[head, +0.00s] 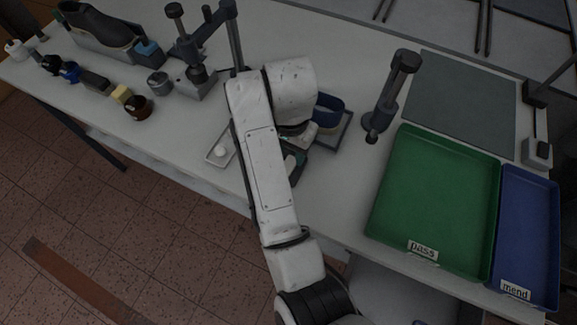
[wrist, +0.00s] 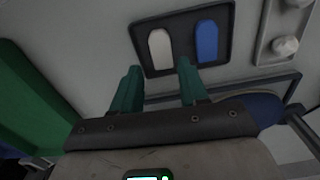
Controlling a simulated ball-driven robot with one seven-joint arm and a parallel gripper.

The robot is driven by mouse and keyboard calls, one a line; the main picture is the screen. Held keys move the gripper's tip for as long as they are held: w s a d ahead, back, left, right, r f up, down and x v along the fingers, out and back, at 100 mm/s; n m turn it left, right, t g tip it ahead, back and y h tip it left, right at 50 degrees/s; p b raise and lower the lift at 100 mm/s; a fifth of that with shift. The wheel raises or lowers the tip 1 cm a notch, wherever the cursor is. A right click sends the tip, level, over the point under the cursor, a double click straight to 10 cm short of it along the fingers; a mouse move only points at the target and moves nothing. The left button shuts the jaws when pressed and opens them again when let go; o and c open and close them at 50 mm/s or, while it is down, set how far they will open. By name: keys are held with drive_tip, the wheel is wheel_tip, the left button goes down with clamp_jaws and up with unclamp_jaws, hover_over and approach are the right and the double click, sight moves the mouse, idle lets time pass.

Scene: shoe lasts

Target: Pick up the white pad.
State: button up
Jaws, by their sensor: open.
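The white pad (wrist: 160,48) lies in a dark tray (wrist: 182,70) in the wrist view, beside a blue pad (wrist: 207,42). It is a flat strip with a rounded end. My gripper (wrist: 157,70) is open, its two green fingers apart, with nothing between them. The fingertips show just below the white pad in the picture, one to each side; I cannot tell their height above it.
A pale tray with a white knob (wrist: 284,46) stands right of the dark tray in the wrist view. The green pass tray (head: 440,200) and blue mend tray (head: 527,235) are at right. A dark post stand (head: 385,105) rises nearby.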

drive_tip(key=f, duration=0.3)
drive_tip(key=f+p, duration=0.1)
drive_tip(key=f, duration=0.1)
drive_tip(key=shift+s+a, duration=0.25)
drive_tip(key=shift+s, duration=0.05)
drive_tip(key=shift+r, duration=0.1)
drive_tip(key=c, duration=0.8)
